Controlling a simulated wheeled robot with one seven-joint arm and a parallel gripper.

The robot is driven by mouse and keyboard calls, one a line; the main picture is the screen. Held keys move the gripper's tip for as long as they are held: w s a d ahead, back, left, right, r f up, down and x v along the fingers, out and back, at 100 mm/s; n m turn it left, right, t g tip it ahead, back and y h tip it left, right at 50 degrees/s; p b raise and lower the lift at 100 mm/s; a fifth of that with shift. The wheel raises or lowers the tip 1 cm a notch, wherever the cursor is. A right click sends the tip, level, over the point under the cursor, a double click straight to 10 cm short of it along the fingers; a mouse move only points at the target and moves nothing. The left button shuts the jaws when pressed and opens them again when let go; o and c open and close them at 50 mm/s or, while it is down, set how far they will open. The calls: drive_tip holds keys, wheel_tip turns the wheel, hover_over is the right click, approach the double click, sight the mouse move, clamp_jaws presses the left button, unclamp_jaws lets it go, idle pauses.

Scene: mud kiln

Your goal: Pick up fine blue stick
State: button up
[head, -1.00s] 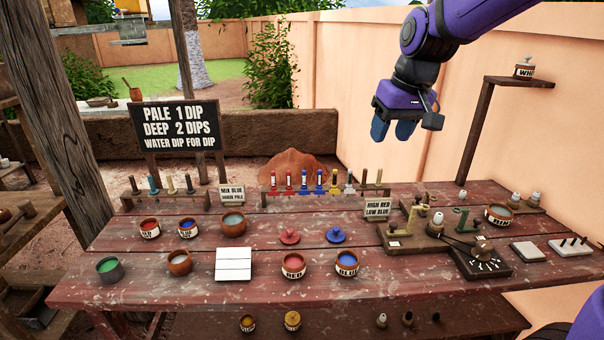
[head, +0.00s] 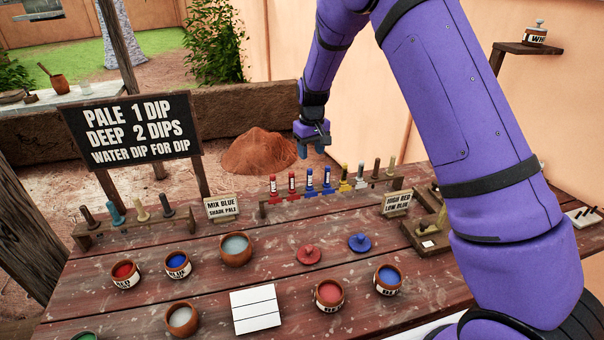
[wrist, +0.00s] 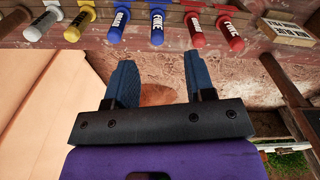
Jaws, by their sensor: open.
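Two blue-handled sticks stand in a rack at the back of the table. The fine blue stick (head: 311,181) appears to be the left one in the head view; in the wrist view it is the right one of the blue pair (wrist: 157,24), with a label that seems to read FINE. The other blue stick (head: 327,181) stands beside it; its label is hard to read. My gripper (head: 313,150) is open and empty, above and behind the rack, pointing down. In the wrist view my gripper (wrist: 158,62) has its fingers apart, with the sticks beyond their tips.
Red sticks (head: 282,185) and a yellow stick (head: 344,178) flank the blue pair closely. A MIX BLUE sign (head: 221,207) and a HIGH RED sign (head: 397,203) stand either side. Pots, lids and a white tile (head: 257,310) occupy the table front.

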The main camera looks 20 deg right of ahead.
drive_tip(key=shift+w+a+f, duration=0.15)
drive_tip(key=shift+w+f, duration=0.5)
drive_tip(key=shift+f, duration=0.15)
hover_over(309, 187)
drive_tip(key=f, duration=0.5)
drive_tip(key=shift+w, duration=0.35)
drive_tip(key=shift+w+d+f, duration=0.1)
drive_tip(key=shift+f, duration=1.3)
drive_tip(key=shift+d+f, duration=0.1)
drive_tip(key=shift+f, duration=1.3)
clamp_jaws()
